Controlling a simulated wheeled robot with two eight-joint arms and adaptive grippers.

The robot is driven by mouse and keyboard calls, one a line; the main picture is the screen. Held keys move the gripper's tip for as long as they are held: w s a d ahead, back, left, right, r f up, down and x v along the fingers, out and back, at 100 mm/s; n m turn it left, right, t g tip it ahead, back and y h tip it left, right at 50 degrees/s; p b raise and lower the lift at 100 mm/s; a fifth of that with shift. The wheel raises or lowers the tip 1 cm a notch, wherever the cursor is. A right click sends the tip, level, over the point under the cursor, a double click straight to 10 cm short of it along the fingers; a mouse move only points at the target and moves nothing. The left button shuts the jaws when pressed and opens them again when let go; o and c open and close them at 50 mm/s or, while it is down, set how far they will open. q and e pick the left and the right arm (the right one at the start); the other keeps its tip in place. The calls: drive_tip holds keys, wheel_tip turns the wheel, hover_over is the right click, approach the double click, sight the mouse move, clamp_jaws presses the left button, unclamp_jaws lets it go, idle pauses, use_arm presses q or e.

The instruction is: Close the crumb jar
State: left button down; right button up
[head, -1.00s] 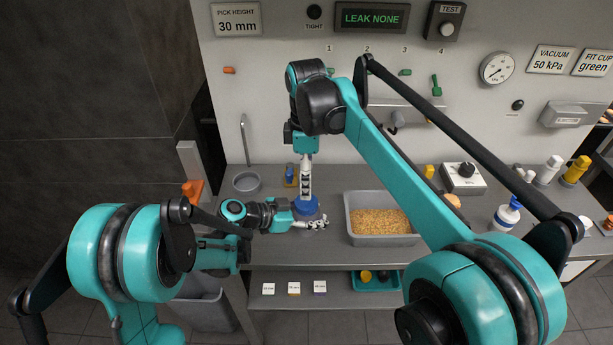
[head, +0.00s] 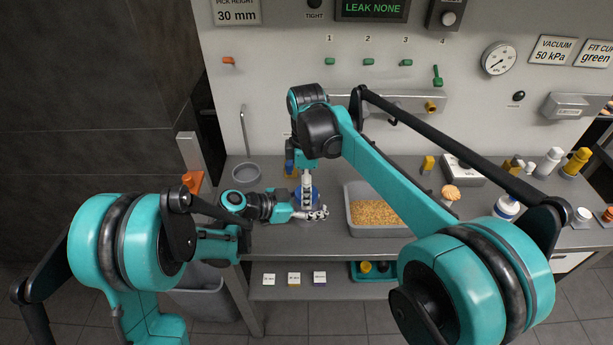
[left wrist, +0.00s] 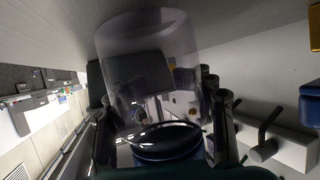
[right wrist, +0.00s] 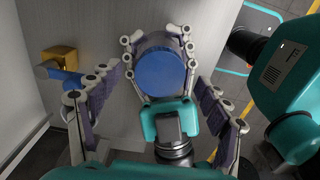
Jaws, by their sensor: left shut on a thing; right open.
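The clear crumb jar (left wrist: 150,60) stands on the bench, with its blue lid (right wrist: 161,72) at its mouth. The blue lid shows at the bottom of the left wrist view too (left wrist: 170,155). I cannot tell whether the lid is fully seated. My left gripper (head: 318,213) is shut on the jar from the side; its fingers also show around the jar in the right wrist view. My right gripper (head: 307,195) points down directly over the lid. Its fingers are spread wide on both sides in the right wrist view (right wrist: 155,110), open and empty.
A grey tray of crumbs (head: 349,220) is close to the right of the jar. A yellow and blue item (right wrist: 58,62) stands behind the jar.

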drive_tip(key=shift+f, duration=0.4)
drive_tip(key=c, duration=1.3)
drive_tip(key=shift+o, duration=0.2)
drive_tip(key=m, duration=0.6)
drive_tip(key=shift+m, duration=0.3)
drive_tip(key=o, duration=1.3)
drive_tip(key=shift+c, duration=0.2)
